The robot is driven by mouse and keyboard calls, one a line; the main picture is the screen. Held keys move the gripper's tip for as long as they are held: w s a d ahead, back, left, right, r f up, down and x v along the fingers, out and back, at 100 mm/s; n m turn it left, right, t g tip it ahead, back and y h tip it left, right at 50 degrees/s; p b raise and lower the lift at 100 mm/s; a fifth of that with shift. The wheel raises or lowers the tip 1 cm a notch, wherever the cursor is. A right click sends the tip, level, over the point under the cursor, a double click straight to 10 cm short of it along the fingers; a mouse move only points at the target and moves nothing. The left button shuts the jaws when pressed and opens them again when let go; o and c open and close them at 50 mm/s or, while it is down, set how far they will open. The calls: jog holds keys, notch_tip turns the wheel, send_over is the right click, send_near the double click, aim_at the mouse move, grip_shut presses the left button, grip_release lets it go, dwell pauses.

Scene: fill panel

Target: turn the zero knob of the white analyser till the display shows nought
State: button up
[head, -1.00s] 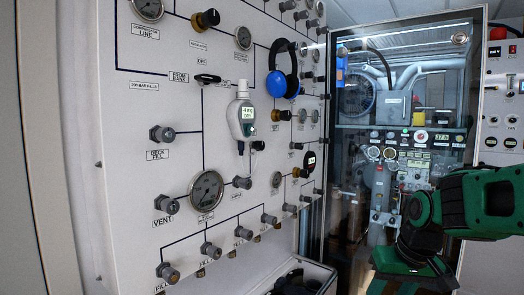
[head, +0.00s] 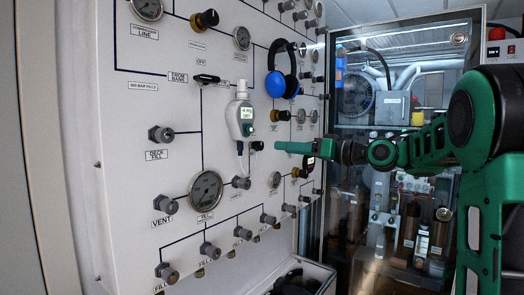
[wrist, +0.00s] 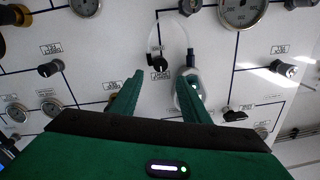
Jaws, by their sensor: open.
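The white analyser (head: 240,119) hangs upright on the white panel. Its small lit display (head: 247,114) seems to show a minus figure, too small to read surely. A black knob (head: 257,146) sits just right of its lower end. The wrist view is upside down and shows that knob (wrist: 160,64) beyond and between my fingertips. The analyser (wrist: 188,92) is partly hidden behind the right-hand finger there. My gripper (head: 279,146) is open and empty, pointing left at the knob, with a small gap in the head view. It also shows in the wrist view (wrist: 163,76).
A white cable loop (wrist: 150,35) hangs near the knob. Blue headphones (head: 283,72) hang above right of the analyser. A glass-doored cabinet (head: 350,200) stands behind my arm.

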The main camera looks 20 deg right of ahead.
aim_at(262, 146)
jog(key=x, duration=0.9)
jog(key=c, duration=1)
